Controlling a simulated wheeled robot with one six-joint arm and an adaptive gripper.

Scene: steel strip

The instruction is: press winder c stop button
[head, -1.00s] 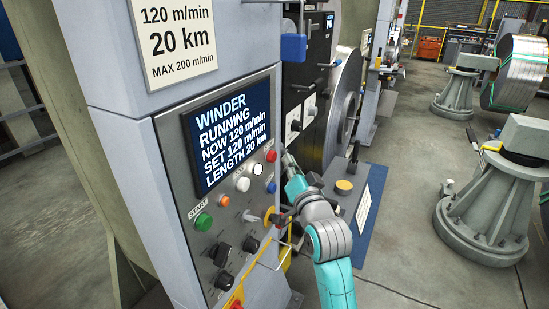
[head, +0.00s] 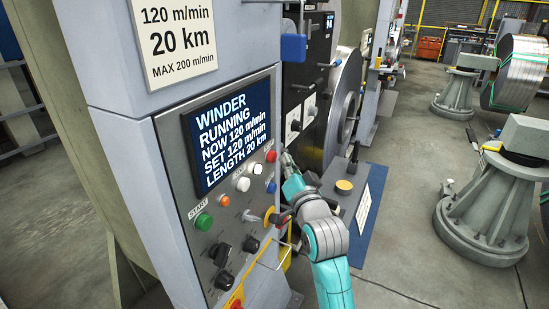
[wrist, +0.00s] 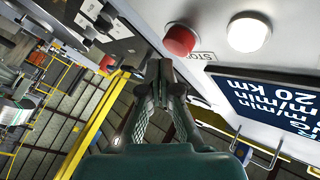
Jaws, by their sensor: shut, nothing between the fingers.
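The red stop button (head: 271,156) sits at the upper right of the winder's control panel (head: 172,143). In the wrist view it is a raised red cap (wrist: 180,40) on a white face, with a partly hidden "STOP" label beside it. My gripper (head: 286,157) is just right of the button in the head view. In the wrist view my gripper (wrist: 160,72) is shut and empty, its fingertips just below and left of the cap; I see no contact. No letter naming the winder is readable.
The winder screen (head: 228,138) reads running, now 120 m/min. A white button (wrist: 248,32) is close beside the red one. Grey pedestals (head: 490,205) stand on the floor at right.

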